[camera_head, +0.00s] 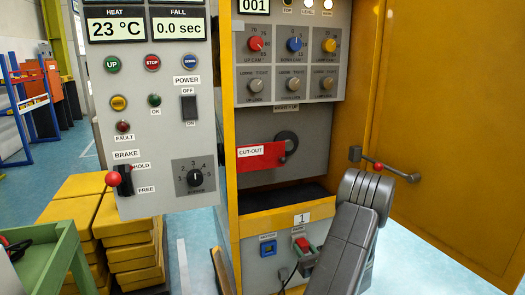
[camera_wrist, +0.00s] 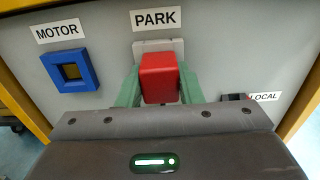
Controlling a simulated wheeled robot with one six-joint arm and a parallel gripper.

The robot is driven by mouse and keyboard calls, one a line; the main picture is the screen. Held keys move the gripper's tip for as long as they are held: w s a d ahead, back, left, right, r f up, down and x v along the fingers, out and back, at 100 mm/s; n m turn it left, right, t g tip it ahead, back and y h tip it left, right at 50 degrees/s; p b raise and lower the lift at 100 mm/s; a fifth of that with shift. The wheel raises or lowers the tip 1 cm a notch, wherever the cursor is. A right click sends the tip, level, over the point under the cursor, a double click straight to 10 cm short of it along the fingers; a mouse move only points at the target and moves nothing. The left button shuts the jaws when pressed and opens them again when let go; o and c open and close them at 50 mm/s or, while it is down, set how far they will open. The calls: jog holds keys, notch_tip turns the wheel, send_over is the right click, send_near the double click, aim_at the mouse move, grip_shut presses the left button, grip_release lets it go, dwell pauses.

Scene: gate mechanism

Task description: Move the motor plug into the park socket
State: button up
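The red motor plug (camera_wrist: 160,75) is under the PARK label in the wrist view, against or just in front of the grey park socket plate (camera_wrist: 150,46). I cannot tell how deep it sits. The green fingers of my gripper (camera_wrist: 158,92) stand on both sides of the plug and appear to press on it. The blue motor socket (camera_wrist: 84,72) to its left is empty, with a yellowish inside. In the head view the red plug (camera_head: 302,244) shows small at the lower panel, right of the blue motor socket (camera_head: 267,247). My arm partly hides that area.
A LOCAL label (camera_wrist: 264,97) with a dark fitting is right of the plug. A yellow cabinet door (camera_head: 440,130) with a handle bar stands open at right. A control box (camera_head: 155,120) hangs at left, above yellow blocks (camera_head: 90,200). A green cart (camera_head: 45,260) is lower left.

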jog(key=o, duration=0.6)
jog(key=p+v, duration=0.2)
jog(key=v, duration=1.1)
jog(key=shift+s, duration=0.35)
